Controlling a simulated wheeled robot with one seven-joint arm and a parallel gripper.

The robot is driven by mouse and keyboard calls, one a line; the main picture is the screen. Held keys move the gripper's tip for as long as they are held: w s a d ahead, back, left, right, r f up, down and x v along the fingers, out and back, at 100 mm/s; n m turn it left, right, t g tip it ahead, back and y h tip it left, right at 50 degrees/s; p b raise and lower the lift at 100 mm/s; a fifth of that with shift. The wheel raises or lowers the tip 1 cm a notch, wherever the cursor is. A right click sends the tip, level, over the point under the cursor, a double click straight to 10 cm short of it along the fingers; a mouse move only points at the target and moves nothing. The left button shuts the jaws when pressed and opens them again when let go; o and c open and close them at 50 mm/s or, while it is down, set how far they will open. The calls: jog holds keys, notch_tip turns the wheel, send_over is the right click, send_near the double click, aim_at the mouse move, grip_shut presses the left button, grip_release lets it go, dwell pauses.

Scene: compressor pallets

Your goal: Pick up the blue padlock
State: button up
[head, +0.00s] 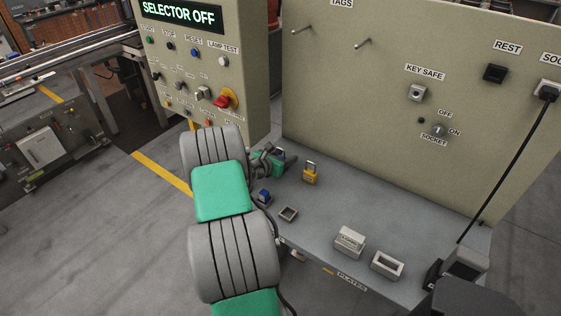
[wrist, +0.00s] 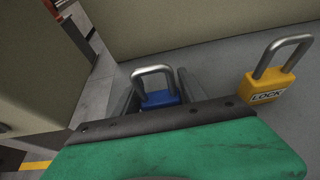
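The blue padlock (wrist: 161,99) stands upright on the grey bench top in the wrist view, its steel shackle pointing up. The dark edge of my gripper's green housing hides its lower part. My gripper (wrist: 160,95) has one finger on each side of the padlock body, very near it. Whether the fingers press on it is not clear. In the head view my gripper (head: 273,160) is low over the bench's far left corner, and a little of the blue padlock (head: 280,154) shows behind it.
A yellow padlock (head: 311,173) stands just right of my gripper. A small blue item (head: 263,197), a small square holder (head: 288,214), a pale block (head: 349,241) and an open frame (head: 387,264) are nearer. A beige panel (head: 390,110) rises behind; a control cabinet (head: 205,70) stands left.

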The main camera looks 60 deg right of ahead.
grip_shut()
dwell(0.3)
